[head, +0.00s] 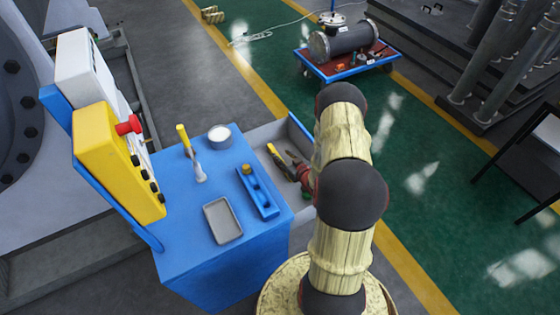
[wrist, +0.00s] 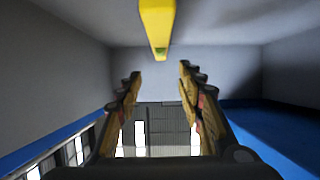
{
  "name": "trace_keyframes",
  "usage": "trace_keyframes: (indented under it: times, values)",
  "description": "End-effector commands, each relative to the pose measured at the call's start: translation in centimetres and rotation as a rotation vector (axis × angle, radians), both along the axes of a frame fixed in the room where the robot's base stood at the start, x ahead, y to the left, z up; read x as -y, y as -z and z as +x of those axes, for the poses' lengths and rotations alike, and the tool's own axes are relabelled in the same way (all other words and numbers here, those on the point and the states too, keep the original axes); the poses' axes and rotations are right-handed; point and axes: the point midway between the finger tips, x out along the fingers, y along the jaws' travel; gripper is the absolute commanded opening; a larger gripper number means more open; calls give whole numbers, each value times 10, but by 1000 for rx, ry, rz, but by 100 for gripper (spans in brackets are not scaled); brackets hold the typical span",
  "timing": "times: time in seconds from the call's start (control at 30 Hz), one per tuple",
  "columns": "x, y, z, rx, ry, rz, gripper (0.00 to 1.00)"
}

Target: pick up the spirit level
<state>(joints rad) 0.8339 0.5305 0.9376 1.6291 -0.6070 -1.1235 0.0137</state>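The spirit level is a yellow bar with a small green spot near its end (wrist: 157,22). In the wrist view it is at the top centre, beyond my fingertips and roughly in line with the gap between them. In the head view a yellow-and-black shape (head: 275,153) in the open drawer appears to be it, partly hidden. My gripper (wrist: 158,72) is open, its two fingers apart with nothing between them. In the head view my gripper (head: 293,166) is low at the drawer, partly hidden by my arm.
The grey drawer (head: 263,136) has walls close around my gripper. The blue cabinet top (head: 185,235) holds a grey tray (head: 222,220), a blue holder (head: 258,192), a round white-topped container (head: 219,137) and a yellow-handled tool (head: 183,136). A yellow control box (head: 110,160) stands left.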

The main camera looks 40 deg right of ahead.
Motion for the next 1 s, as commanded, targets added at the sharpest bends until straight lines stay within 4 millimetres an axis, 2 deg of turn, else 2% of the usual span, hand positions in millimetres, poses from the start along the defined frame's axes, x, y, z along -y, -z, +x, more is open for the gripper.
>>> trace_keyframes:
  times: [0.13, 0.47, 0.8, 1.0]
  values:
    - [1, 9, -1, 21, 3, 7, 38]
    - [5, 22, 24, 22, 2, 8, 38]
    - [13, 42, 61, 20, 3, 8, 38]
    - [14, 41, 63, 21, 4, 9, 38]
